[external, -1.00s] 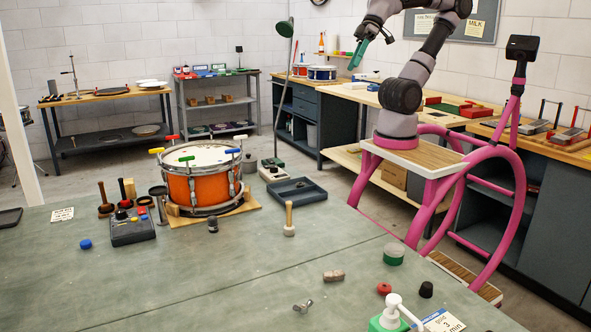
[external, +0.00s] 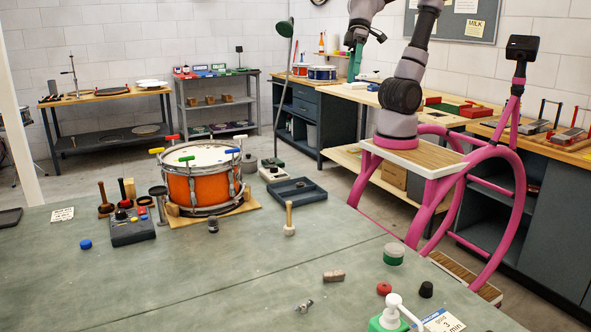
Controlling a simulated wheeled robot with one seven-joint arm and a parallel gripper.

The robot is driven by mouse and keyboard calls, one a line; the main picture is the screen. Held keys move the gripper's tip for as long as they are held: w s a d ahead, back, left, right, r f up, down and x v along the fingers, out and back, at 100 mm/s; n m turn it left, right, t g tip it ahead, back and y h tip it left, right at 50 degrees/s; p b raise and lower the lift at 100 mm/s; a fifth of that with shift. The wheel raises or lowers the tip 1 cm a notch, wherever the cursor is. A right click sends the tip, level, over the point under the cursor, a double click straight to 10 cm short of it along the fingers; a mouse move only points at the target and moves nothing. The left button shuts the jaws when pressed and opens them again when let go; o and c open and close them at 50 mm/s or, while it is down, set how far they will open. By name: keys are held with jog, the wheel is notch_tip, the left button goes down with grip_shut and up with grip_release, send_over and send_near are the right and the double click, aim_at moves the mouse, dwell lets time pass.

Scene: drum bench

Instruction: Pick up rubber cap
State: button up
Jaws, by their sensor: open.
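A small black tapered piece (external: 426,289) stands at the front right of the green-grey bench (external: 130,285); it looks like the rubber cap. A small dark grey stubby piece (external: 213,225) in front of the drum could also be a cap; I cannot tell for sure. My gripper (external: 354,66) is raised high at the back, pointing down, open and empty. It is far from both pieces. Its fingers are small in this view.
The orange drum (external: 192,188) stands on a wooden board. Near the black piece are a red ring-like piece (external: 384,288), a green-and-white jar (external: 393,254) and a pump bottle (external: 389,317). A wooden-handled mallet (external: 289,220) stands mid-bench. The bench's front left is clear.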

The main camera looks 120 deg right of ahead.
jog(key=w+a+f+m+g+y, duration=0.25)
jog(key=w+a+f, duration=0.45)
jog(key=a, duration=0.4)
jog(key=w+a+f+m+g+y, duration=0.25)
jog(key=w+a+f+g, duration=0.2)
jog(key=a+f, duration=0.6)
jog(key=m+y, duration=0.4)
jog(key=m, duration=0.2)
send_near(425, 283)
jog(key=shift+w+g, duration=0.3)
jog(key=shift+w, duration=0.35)
jog(key=shift+s+a+f, duration=0.1)
jog(key=shift+a+f, duration=0.1)
jog(key=shift+a, duration=0.05)
jog(key=x, duration=0.5)
jog(key=shift+a, duration=0.15)
jog(key=x, duration=0.5)
jog(key=shift+s, duration=0.4)
grip_shut()
